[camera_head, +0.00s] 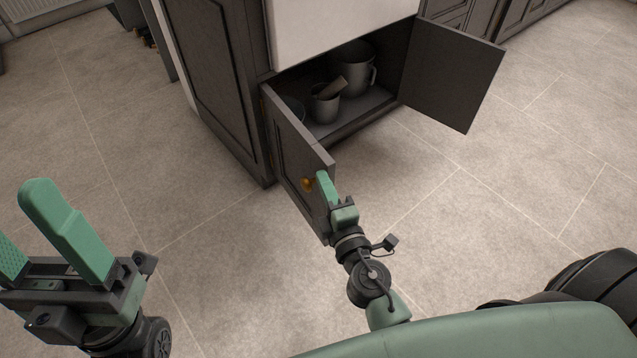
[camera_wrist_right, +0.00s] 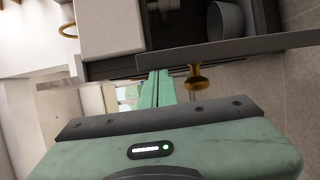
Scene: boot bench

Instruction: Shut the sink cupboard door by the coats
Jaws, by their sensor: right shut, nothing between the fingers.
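The sink cupboard has a dark left door (camera_head: 292,150) and a dark right door (camera_head: 455,75), both standing open. The left door has a brass knob (camera_head: 309,184) on its outer face, also seen in the right wrist view (camera_wrist_right: 197,83). My right gripper (camera_head: 322,176) is shut and empty, its fingertips beside the knob near the door's free edge. In the right wrist view the closed fingers (camera_wrist_right: 157,76) are just left of the knob; whether they touch the door is unclear. My left gripper (camera_head: 20,213) is open and empty at the lower left.
Inside the cupboard are a large grey pot (camera_head: 352,72) and a smaller pot (camera_head: 323,106). A white sink front (camera_head: 340,30) is above the opening. More dark cabinets (camera_head: 455,15) stand at the back right. The tiled floor around the doors is clear.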

